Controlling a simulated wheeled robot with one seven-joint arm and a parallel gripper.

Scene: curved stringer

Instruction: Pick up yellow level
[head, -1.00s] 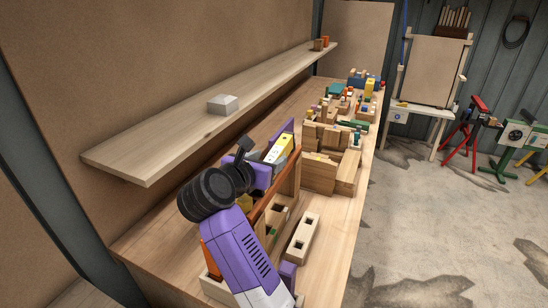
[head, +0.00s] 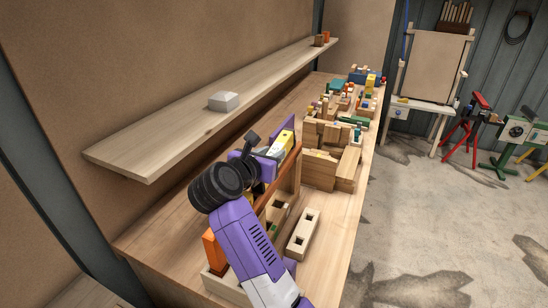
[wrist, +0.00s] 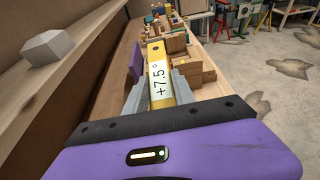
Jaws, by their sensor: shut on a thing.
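The yellow level (wrist: 157,56) is in the wrist view, with a white label reading "+7.5°" facing the camera. My gripper (wrist: 158,92) is shut on it, with a grey finger on each side of the label. In the head view the level (head: 285,139) shows as a small yellow and white piece at my gripper (head: 272,150), above the near part of the bench. The level's underside is hidden, so I cannot tell whether it touches anything below.
A brown upright board (head: 287,172) stands close beside my gripper. A pale block with square holes (head: 302,232) lies on the bench. Stacked wooden blocks (head: 330,165) stand beyond. A shelf (head: 150,150) with a grey-white block (head: 223,101) runs along the left wall.

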